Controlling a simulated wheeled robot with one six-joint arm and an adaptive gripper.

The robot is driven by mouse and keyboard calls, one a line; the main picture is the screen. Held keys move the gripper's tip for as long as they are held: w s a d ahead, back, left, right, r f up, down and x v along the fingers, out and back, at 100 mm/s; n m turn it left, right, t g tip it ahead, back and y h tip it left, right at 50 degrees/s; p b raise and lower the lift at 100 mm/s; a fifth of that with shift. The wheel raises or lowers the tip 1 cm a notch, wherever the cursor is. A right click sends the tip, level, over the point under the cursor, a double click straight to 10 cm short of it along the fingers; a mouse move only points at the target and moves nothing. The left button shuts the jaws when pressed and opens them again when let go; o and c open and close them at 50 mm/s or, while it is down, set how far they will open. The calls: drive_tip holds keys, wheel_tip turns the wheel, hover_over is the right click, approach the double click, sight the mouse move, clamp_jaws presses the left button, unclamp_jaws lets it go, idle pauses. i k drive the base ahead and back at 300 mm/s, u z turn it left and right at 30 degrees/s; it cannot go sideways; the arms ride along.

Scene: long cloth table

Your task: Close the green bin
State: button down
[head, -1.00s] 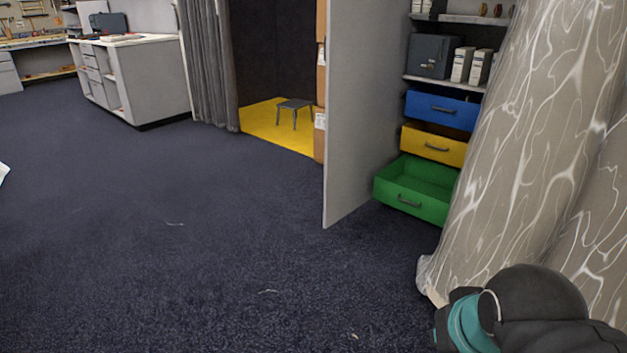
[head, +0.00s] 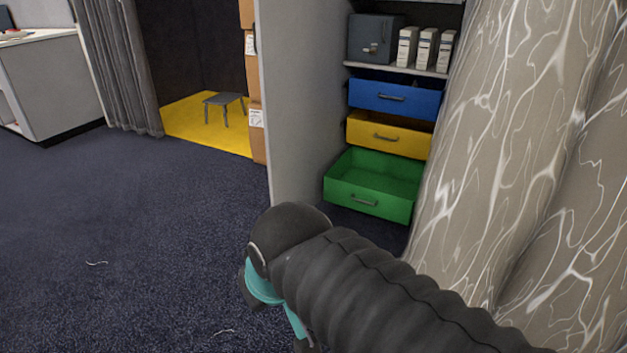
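The green bin (head: 366,200) is the lowest of three coloured drawers in a shelf unit, right of centre in the head view. It is pulled out well and looks empty inside, with a grey handle (head: 364,201) on its front. My arm, in a dark ribbed sleeve with a teal part, reaches in from the lower right, in front of the bin and lower in the picture.
The yellow drawer (head: 388,137) and blue drawer (head: 392,97) sit above the green one. A grey panel (head: 297,100) stands left of the unit. The patterned tablecloth (head: 530,150) hangs at right. Open dark carpet (head: 130,240) lies at left. A stool (head: 224,101) stands on a yellow floor behind.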

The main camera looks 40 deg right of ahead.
sight(381, 184)
drive_tip(key=z, duration=0.35)
drive_tip(key=i, duration=1.65)
drive_tip(key=z, duration=0.7)
